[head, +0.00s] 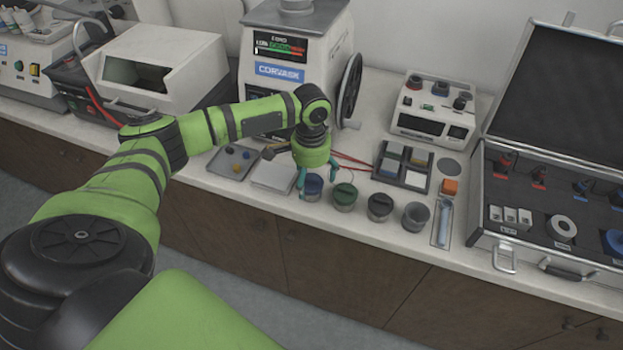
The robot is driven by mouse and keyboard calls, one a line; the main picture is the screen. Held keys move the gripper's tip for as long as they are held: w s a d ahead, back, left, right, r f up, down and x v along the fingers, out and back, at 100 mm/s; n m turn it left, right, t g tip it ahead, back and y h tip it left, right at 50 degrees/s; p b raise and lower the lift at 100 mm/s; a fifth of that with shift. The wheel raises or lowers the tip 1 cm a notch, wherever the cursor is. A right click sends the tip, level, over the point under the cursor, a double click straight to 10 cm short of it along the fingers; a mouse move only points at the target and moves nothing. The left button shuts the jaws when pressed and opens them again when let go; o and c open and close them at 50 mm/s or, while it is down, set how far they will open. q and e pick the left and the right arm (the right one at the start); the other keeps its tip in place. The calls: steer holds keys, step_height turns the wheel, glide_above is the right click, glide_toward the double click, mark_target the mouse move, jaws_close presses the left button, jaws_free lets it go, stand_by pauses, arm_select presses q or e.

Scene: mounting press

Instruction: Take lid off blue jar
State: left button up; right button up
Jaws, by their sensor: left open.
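The blue jar (312,188) stands on the counter, at the left end of a row of small jars. Its blue lid is on top, partly hidden by my gripper. My left gripper (317,178) points down over this jar, with its teal fingers apart. One finger is at the jar's left side and the other is to its right, near the green-lidded jar (344,197). I cannot tell whether the fingers touch the lid. My right gripper is not in view.
A black-lidded jar (379,208) and a grey jar (415,217) continue the row rightward. A sample tray (403,166) lies behind them. The mounting press (295,55) stands behind my gripper. An open case (560,205) fills the right side.

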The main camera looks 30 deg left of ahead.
arm_select(q)
steer(key=c, duration=0.6)
steer(key=shift+c, duration=1.2)
steer(key=shift+r, duration=0.1)
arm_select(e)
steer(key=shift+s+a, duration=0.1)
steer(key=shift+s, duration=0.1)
